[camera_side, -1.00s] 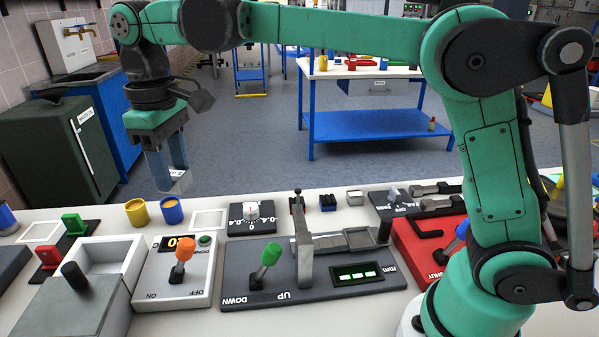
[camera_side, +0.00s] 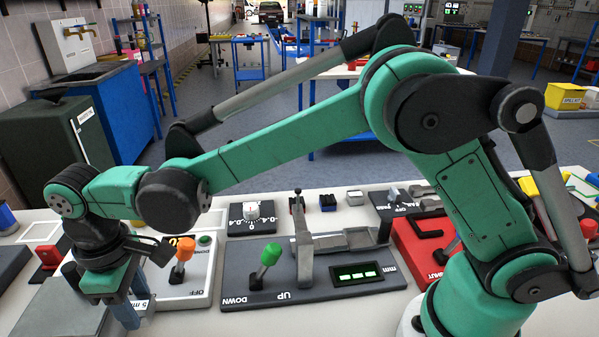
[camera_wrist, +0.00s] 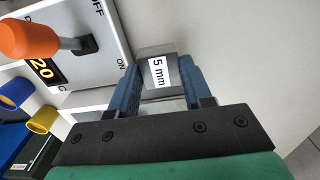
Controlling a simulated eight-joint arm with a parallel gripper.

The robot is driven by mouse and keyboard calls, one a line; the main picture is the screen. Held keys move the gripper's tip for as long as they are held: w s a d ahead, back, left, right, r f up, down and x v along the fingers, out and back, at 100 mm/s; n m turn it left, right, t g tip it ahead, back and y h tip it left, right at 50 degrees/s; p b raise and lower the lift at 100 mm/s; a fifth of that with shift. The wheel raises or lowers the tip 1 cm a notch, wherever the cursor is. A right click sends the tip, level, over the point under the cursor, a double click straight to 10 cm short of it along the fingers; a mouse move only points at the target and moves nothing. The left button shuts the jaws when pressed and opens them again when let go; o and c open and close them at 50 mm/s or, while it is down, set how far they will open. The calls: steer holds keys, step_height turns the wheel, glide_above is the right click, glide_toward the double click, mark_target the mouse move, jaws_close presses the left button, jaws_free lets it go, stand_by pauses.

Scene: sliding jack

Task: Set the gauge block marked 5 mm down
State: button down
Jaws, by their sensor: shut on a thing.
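In the side view only part of the block (camera_side: 144,303) shows beside the fingers. I cannot tell whether its underside touches the table.
The white panel (camera_side: 199,292) with the orange lever (camera_side: 182,252) stands close beside my gripper. A dark panel (camera_side: 240,294) with a green lever (camera_side: 268,256) and the jack (camera_side: 304,245) lies further right. Pale tabletop (camera_wrist: 225,45) beyond the block is bare.

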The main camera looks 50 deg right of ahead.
steer(key=shift+f, duration=3.1)
steer(key=shift+f, duration=0.1)
steer(key=shift+c, duration=1.8)
jaws_free()
